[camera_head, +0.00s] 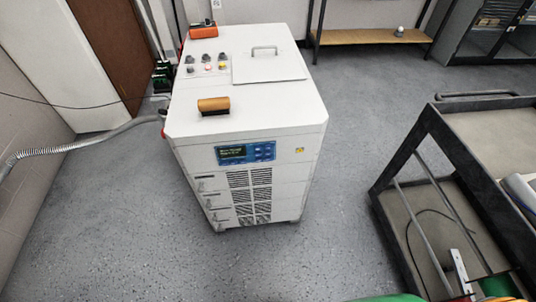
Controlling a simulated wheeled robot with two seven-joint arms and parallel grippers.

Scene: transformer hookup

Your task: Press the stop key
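A white machine cabinet (243,120) stands on the floor left of the middle. A blue control panel (246,153) with a dark display and small keys at its right is on the upper front. The key labels are too small to read, so I cannot tell which is the stop key. Several small knobs or buttons (207,65), some coloured, sit on the cabinet top. Neither of my grippers can be made out in this view, and nothing is seen touching the panel.
An orange-brown block (213,106) and an orange item (203,30) lie on the cabinet top, near a handled lid (268,66). A dark-framed cart (440,190) stands at right. A grey hose (80,142) runs left. The floor (330,200) before the cabinet is clear.

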